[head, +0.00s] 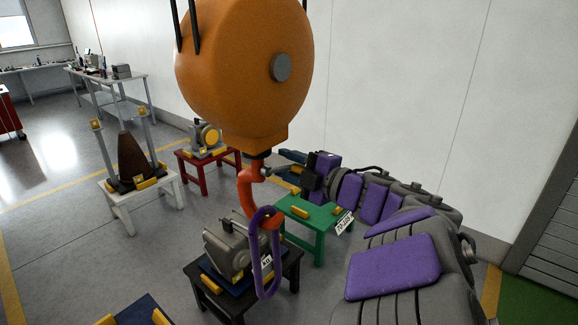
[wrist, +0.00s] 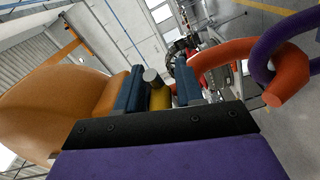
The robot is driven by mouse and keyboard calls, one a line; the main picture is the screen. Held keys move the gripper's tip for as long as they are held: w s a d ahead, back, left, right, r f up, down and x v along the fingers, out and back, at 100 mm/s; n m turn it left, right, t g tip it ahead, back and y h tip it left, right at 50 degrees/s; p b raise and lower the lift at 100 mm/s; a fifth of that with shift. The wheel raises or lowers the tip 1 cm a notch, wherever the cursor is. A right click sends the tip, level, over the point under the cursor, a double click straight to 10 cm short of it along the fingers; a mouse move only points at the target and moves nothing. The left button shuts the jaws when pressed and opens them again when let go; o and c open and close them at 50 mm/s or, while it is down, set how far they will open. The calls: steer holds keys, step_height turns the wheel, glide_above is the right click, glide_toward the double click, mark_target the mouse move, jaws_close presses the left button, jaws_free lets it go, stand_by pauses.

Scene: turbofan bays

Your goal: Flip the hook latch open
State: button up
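The red-orange hook (head: 247,190) hangs under the big orange hoist block (head: 225,75). It also shows in the wrist view (wrist: 215,58), curving right. A small yellow piece (wrist: 160,98) with a grey round knob (wrist: 152,77) shows between my fingers in the wrist view; it looks like the latch, whose position I cannot tell. A purple sling loop (head: 258,265) hangs in the hook's bowl. My gripper (head: 286,168) is at the hook's right side. Its blue fingers (wrist: 158,90) stand apart, one on each side of the yellow piece; contact is not clear.
Below the hook, a grey machine part (head: 230,245) sits on a black stand (head: 215,300). A green stand (head: 320,215), a red stand (head: 190,165) and a white stand (head: 160,205) are around it. A plain white wall (head: 400,80) rises behind my arm.

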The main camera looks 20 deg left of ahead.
steer(key=shift+o, duration=0.5)
steer(key=shift+w+f, duration=0.1)
steer(key=shift+f, duration=0.05)
steer(key=p+v, duration=0.1)
steer(key=v, duration=1.6)
steer(key=shift+d, duration=0.2)
steer(key=shift+f, duration=0.1)
